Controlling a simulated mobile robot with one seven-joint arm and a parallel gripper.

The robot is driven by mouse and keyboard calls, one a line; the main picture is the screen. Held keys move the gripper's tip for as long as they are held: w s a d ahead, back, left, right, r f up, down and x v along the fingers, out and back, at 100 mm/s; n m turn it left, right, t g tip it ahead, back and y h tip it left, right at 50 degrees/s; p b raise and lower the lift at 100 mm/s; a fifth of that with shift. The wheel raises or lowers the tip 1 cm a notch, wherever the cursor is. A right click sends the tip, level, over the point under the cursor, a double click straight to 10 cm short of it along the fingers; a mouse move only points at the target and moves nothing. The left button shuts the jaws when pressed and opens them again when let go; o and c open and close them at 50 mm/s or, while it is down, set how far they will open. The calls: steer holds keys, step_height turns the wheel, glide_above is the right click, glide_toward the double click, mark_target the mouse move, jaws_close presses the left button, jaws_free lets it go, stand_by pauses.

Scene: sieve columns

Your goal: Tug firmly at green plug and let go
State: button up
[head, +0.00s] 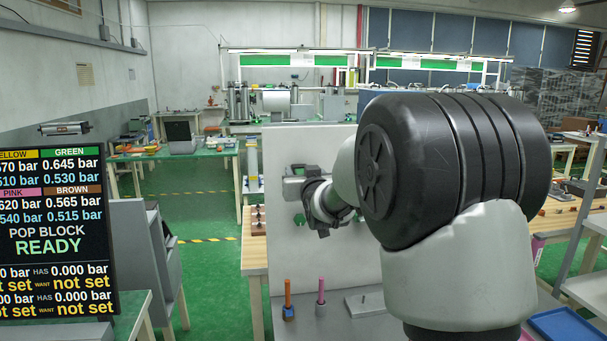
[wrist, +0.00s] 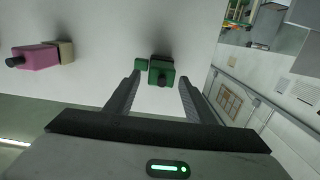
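The green plug (wrist: 160,72) sits on the pale upright panel (wrist: 110,30) in the wrist view, with a dark knob on its front and a smaller green block beside it on the left. My gripper (wrist: 159,80) is open, its two dark fingers on either side of the plug with a visible gap on each side. How deep the fingers reach around it I cannot tell. In the head view my gripper (head: 322,208) is close to the panel, and a green piece (head: 299,219) shows just left of it.
A pink plug (wrist: 38,57) on a beige block is left in the wrist view. In the head view an orange peg (head: 288,291) and a pink peg (head: 321,290) stand below my arm. A screen (head: 55,235) at left reads "POP BLOCK READY".

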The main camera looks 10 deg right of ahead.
steer(key=s+b, duration=0.1)
steer(key=s, duration=1.6)
steer(key=s+f+g, duration=0.4)
steer(key=s, duration=0.5)
steer(key=s+f+g, duration=0.3)
steer(key=s+f, duration=0.1)
steer(key=s, duration=0.5)
steer(key=s+f+g, duration=0.4)
steer(key=s, duration=0.5)
step_height(320, 180, up, 12)
steer(key=s+p, duration=0.1)
steer(key=p, duration=1.1)
steer(key=shift+s+g, duration=0.25)
steer(key=shift+g, duration=0.15)
